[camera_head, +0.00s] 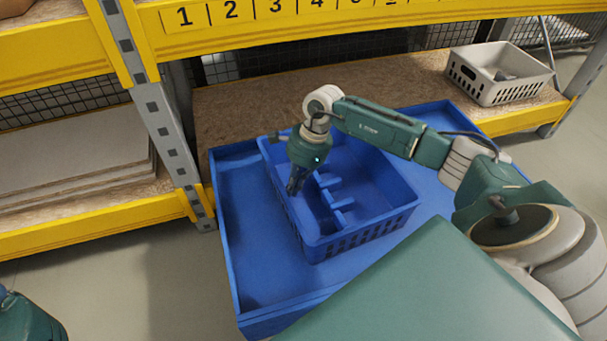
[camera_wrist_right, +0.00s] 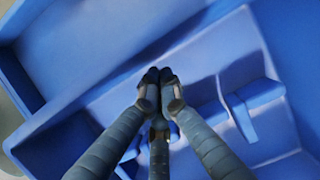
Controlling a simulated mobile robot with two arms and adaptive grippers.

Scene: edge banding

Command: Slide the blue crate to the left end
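The blue crate (camera_head: 368,235), with small dividers inside, sits in a larger flat blue tray (camera_head: 245,240). Bare tray floor shows to its left and in front. My right gripper (camera_head: 293,190) points down at the crate's left wall, at or just inside it. In the right wrist view the crate wall (camera_wrist_right: 100,107) runs diagonally by the fingertips (camera_wrist_right: 158,76), which are drawn together with nothing seen between them. I cannot tell whether they touch the wall. My left gripper is not in view.
A grey perforated bin (camera_head: 505,85) stands on the shelf board at the back right. A yellow-beamed rack with a grey upright (camera_head: 160,115) stands behind and left of the tray. Flat boards (camera_head: 70,165) lie on the left shelf.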

